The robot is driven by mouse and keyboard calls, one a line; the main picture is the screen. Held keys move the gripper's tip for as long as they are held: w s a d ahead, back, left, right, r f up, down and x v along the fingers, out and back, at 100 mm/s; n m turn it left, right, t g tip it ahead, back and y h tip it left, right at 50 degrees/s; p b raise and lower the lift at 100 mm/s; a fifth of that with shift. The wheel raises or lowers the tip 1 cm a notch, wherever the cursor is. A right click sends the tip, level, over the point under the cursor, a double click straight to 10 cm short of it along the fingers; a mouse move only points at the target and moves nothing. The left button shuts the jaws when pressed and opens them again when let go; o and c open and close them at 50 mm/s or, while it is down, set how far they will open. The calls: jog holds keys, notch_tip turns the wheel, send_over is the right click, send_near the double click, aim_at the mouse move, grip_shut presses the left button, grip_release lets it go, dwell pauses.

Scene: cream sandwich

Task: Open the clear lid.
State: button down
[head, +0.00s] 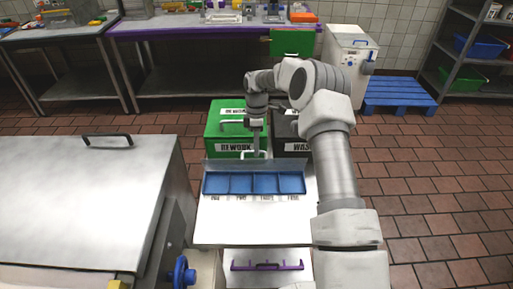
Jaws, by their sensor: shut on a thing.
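The clear lid (224,165) shows as a thin greyish see-through panel at the back of a row of blue bins (254,184) on a steel stand, centre of the head view. A pale handle (243,155) stands at its far edge. My gripper (256,152) reaches down from my arm and is shut on the lid handle. The fingertips are small and partly merge with the handle. How far the lid is tilted is hard to tell.
A green bin (223,129) marked rework and a black bin (288,132) stand close behind the stand. A large steel unit (75,205) is at left. A blue pallet (399,92) lies back right. Tiled floor at right is clear.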

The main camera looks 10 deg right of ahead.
jog(key=shift+s+f, duration=0.2)
jog(key=shift+f, duration=0.1)
jog(key=c, duration=1.1)
grip_release()
jog(key=shift+o, duration=1.1)
jog(key=shift+w, duration=0.1)
jog(key=shift+r, duration=0.15)
